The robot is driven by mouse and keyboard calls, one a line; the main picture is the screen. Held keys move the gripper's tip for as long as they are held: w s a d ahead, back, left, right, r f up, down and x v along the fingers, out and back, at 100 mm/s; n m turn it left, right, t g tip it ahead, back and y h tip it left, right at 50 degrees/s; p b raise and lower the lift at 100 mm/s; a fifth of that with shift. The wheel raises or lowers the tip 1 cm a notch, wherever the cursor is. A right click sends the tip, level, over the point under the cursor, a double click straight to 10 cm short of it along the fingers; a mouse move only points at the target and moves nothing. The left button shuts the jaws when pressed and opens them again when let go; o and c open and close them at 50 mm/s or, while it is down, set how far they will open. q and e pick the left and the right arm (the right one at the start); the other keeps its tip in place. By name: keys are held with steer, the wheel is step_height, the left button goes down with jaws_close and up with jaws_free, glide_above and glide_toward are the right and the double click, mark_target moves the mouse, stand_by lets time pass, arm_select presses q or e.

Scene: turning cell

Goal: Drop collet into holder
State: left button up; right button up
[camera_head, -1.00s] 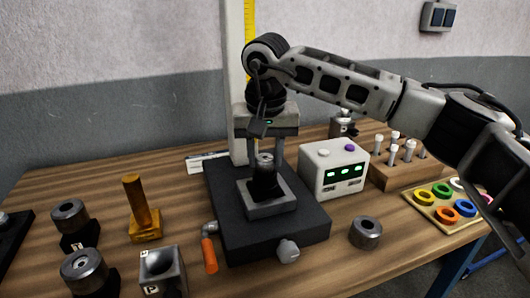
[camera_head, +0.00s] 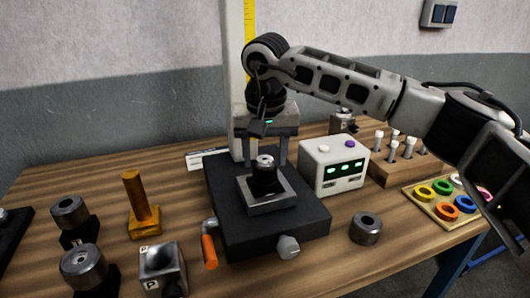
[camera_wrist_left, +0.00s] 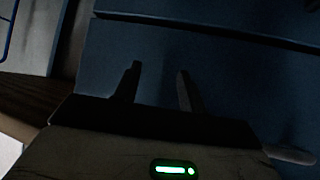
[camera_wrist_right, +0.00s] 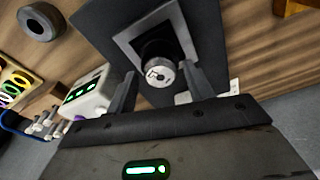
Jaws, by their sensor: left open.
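A small steel-topped collet (camera_head: 264,162) sits upright in the dark seat of a square grey holder (camera_head: 283,201) on a black base. My right gripper (camera_head: 268,160) is above the holder, with its fingers pointing down on either side of the collet's top. In the right wrist view the fingers (camera_wrist_right: 160,88) are apart, and the collet's round face (camera_wrist_right: 160,73) shows between them with gaps at both sides. How deep the collet sits is hidden. My left gripper (camera_wrist_left: 158,85) is open and empty before a dark blue surface, away from the work area.
A white control box (camera_head: 333,168) stands right of the base (camera_head: 230,215). A loose grey ring (camera_head: 366,228) lies in front of it. An orange-handled lever (camera_head: 209,252) and a grey knob (camera_head: 288,247) stick out at the base's front. A brass post (camera_head: 139,205) and steel parts stand left.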

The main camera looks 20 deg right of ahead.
steer(key=shift+o, duration=0.3)
steer(key=shift+r, duration=0.35)
step_height(320, 180, up, 15)
steer(key=s, duration=0.2)
steer(key=shift+s+a+b, duration=0.15)
steer(key=shift+a+b, duration=0.1)
steer(key=shift+b, duration=0.05)
